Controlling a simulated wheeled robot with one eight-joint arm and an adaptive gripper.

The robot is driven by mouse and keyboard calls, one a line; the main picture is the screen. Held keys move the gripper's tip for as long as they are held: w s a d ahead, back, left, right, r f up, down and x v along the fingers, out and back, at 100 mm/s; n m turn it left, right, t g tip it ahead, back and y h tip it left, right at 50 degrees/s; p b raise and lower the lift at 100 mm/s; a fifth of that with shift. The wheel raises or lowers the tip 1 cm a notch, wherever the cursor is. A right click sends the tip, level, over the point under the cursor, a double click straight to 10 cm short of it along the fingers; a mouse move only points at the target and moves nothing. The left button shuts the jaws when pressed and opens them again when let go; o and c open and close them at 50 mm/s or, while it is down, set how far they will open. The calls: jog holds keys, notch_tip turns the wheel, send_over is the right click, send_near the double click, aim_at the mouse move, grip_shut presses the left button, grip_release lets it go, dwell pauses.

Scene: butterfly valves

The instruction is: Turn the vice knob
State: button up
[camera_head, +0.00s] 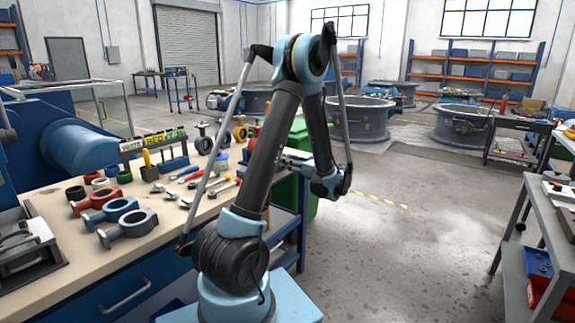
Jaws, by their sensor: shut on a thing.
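My gripper (290,163) is at the far right end of the workbench (165,218), partly hidden behind my own arm. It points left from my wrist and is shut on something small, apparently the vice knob. The knob itself is too hidden and small to make out. The body of a vice cannot be told clearly there either, as my arm link covers that spot.
Valve bodies (128,226), wrenches and screwdrivers (185,172) lie on the bench. A green bin (303,205) stands just past the bench end. A grey cart (548,215) is at the right. The floor (415,240) between is clear.

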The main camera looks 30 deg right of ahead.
jog(key=n, duration=0.9)
jog(key=shift+a+n, duration=0.1)
jog(key=shift+n, duration=0.3)
jog(key=n, duration=0.4)
jog(key=shift+f+n, duration=0.1)
jog(key=shift+n, duration=0.2)
jog(key=n, duration=0.4)
jog(key=shift+a+n, duration=0.1)
jog(key=shift+n, duration=0.2)
jog(key=n, duration=0.4)
jog(key=shift+s+f, duration=0.1)
jog(key=n, duration=0.9)
jog(key=shift+d+n, duration=0.2)
jog(key=shift+n, duration=2.3)
